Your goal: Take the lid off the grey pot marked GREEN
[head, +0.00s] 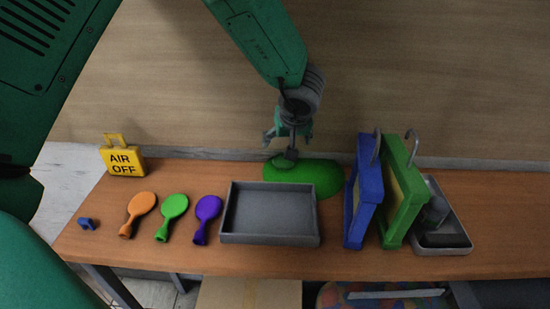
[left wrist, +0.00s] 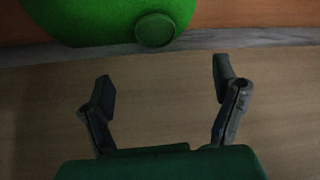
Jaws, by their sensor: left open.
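No pot with a readable GREEN mark shows. A dark grey pot-like thing (head: 435,212) sits in the small grey tray at the right, partly hidden by the green frame; I cannot make out its lid or any marking. My left gripper (head: 288,138) is over the back edge of the table, far to the left of that thing, just behind a large smooth green rounded thing (head: 312,178). In the left wrist view my left gripper (left wrist: 164,85) is open and empty, with the green thing (left wrist: 95,15) and its round stub beyond the fingers. My right gripper is not seen.
An empty grey tray (head: 270,213) lies mid-table. Blue (head: 360,200) and green (head: 402,200) upright frames with hooked handles stand between it and the small tray (head: 455,240). Orange, green and purple balloon-shaped pieces (head: 174,212), a small blue piece (head: 87,223) and a yellow AIR OFF block (head: 122,161) are left.

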